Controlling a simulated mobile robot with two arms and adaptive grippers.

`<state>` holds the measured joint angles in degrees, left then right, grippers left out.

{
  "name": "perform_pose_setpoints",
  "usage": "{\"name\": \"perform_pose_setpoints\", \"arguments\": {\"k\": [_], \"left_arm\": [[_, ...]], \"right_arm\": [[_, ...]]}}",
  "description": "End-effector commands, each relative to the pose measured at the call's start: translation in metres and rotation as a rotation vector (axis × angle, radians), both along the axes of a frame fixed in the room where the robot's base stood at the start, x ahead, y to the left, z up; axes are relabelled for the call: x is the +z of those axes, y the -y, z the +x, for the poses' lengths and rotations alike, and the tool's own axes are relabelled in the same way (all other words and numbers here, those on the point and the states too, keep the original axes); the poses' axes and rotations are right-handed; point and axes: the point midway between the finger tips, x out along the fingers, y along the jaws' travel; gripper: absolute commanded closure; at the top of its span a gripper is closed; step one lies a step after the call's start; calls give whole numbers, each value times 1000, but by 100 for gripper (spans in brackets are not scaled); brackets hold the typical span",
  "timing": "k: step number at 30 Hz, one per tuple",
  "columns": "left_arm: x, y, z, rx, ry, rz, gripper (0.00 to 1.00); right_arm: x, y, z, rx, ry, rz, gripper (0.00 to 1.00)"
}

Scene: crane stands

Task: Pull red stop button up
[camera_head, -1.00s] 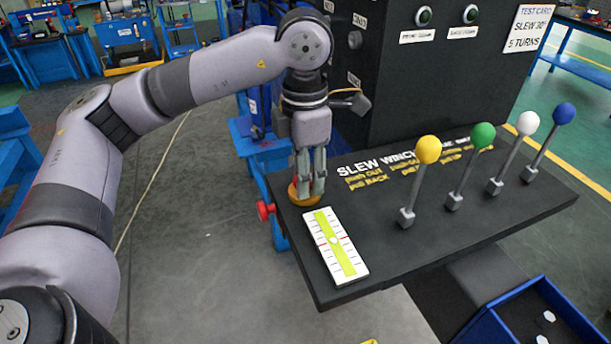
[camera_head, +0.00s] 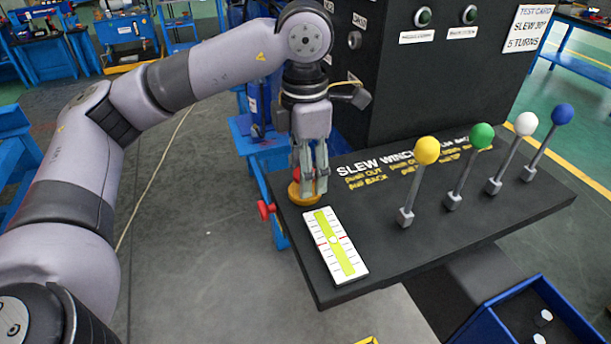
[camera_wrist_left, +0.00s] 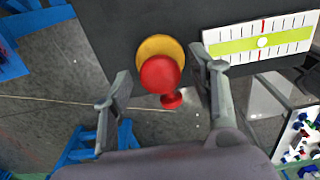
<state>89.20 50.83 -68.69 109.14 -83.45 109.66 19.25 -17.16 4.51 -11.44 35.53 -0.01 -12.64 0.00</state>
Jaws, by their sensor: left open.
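The red stop button (camera_wrist_left: 160,74) has a round red head on a yellow base (camera_wrist_left: 160,46). In the left wrist view it lies between the two spread fingers of my left gripper (camera_wrist_left: 163,92), with a gap on each side. In the head view my left gripper (camera_head: 309,188) points down over the yellow base (camera_head: 303,196) at the panel's left corner. There the fingers mostly hide the red head. My left gripper is open and holds nothing. My right gripper is not in view.
The black panel (camera_head: 400,240) carries a white-and-yellow level gauge (camera_head: 336,245) next to the button. Levers with yellow (camera_head: 426,151), green (camera_head: 482,136), white and blue knobs stand to the right. A red knob (camera_head: 265,210) sticks out at the panel's left edge. A black cabinet (camera_head: 410,80) rises behind.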

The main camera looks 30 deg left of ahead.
Motion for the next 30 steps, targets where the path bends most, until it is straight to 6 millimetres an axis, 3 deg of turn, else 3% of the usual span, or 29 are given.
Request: {"name": "perform_pose_setpoints", "arguments": {"k": [10, 30], "left_arm": [[7, 0, 0, 0, 0, 0, 47], [70, 0, 0, 0, 0, 0, 47]], "right_arm": [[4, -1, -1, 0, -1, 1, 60], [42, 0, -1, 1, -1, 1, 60]]}}
